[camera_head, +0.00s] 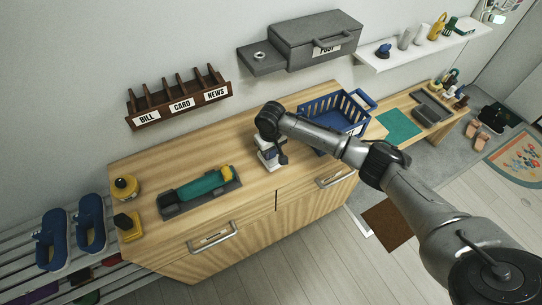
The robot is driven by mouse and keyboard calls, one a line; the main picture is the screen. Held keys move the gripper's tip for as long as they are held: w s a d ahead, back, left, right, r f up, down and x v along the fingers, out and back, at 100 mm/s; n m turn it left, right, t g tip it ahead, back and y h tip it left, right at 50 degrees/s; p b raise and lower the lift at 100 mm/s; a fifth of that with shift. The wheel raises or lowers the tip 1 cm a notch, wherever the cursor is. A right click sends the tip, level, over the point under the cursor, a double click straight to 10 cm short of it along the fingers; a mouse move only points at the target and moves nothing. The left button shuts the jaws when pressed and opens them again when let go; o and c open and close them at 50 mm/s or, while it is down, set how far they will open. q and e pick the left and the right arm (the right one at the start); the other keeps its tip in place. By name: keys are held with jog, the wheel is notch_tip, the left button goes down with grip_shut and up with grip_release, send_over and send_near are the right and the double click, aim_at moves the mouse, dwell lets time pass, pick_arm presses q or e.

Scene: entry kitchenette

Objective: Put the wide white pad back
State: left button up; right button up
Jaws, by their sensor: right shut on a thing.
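My right gripper (272,163) is low over the wooden cabinet top, between the dark tray and the blue basket. It is shut on a small white thing (266,155), which looks like the white pad. My own wrist covers part of it, so its full shape and whether it touches the wood cannot be told. My left gripper is not in view.
A dark tray (172,213) holds a teal tool with a yellow end (200,188). Above are a labelled rack (180,103), a grey post box (315,40) and a white shelf (420,50).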

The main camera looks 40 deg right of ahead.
aim_at(271, 157)
jog(key=shift+f, duration=0.7)
jog(key=shift+f+p, duration=0.25)
jog(key=shift+p, duration=0.25)
jog(key=shift+f+p, duration=0.35)
jog(key=shift+f, duration=0.4)
jog(key=shift+f, duration=0.25)
jog(key=o, duration=1)
